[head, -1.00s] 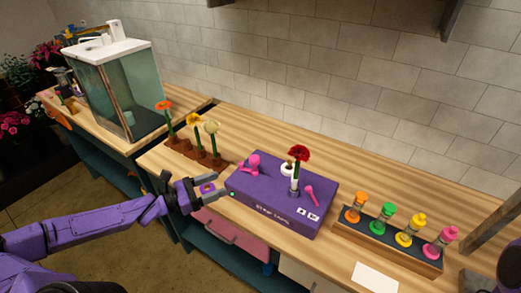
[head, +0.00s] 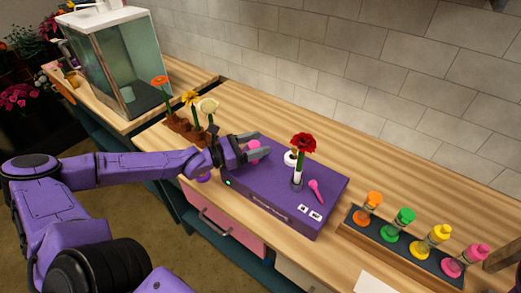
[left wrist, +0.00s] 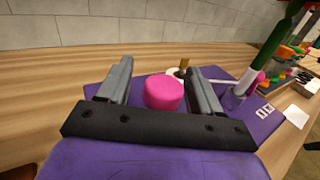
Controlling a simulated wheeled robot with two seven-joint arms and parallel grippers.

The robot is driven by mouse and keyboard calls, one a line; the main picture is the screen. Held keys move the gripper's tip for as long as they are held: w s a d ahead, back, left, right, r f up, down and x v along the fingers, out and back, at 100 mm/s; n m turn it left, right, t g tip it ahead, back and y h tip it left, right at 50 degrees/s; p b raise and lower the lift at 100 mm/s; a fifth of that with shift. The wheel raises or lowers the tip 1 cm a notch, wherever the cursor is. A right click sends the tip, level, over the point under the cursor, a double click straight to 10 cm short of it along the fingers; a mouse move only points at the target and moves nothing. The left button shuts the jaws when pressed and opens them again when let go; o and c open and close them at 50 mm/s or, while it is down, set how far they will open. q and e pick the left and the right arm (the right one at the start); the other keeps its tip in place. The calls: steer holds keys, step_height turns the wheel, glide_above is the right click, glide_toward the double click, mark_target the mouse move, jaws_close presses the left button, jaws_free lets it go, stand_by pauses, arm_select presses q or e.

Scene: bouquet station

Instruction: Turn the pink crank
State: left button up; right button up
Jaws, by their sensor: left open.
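The pink crank (head: 254,149) stands at the back left of the purple box (head: 265,190) on the wooden counter. My left gripper (head: 256,149) is open at the crank, over the box. In the left wrist view the crank's round pink knob (left wrist: 163,92) sits between the two open fingers, with gaps on both sides. The rest of the crank is hidden. A pink lever (head: 316,191) shows on the right of the box top. A red flower (head: 303,143) stands upright in a white holder on the box. My right gripper is not in view.
A rack (head: 405,250) with orange, green, yellow and pink bottles stands to the right. Flowers in a brown stand (head: 184,128) are just left of the box. A glass tank (head: 115,65) stands at the far left. Counter behind the box is clear.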

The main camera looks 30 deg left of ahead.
arm_select(q)
steer(key=shift+w+d+f, duration=0.1)
steer(key=shift+w+d, duration=0.2)
steer(key=shift+w, duration=0.05)
steer(key=shift+d, duration=0.1)
steer(key=shift+s+r, duration=0.15)
steer(key=shift+r, duration=0.2)
steer(key=c, duration=1)
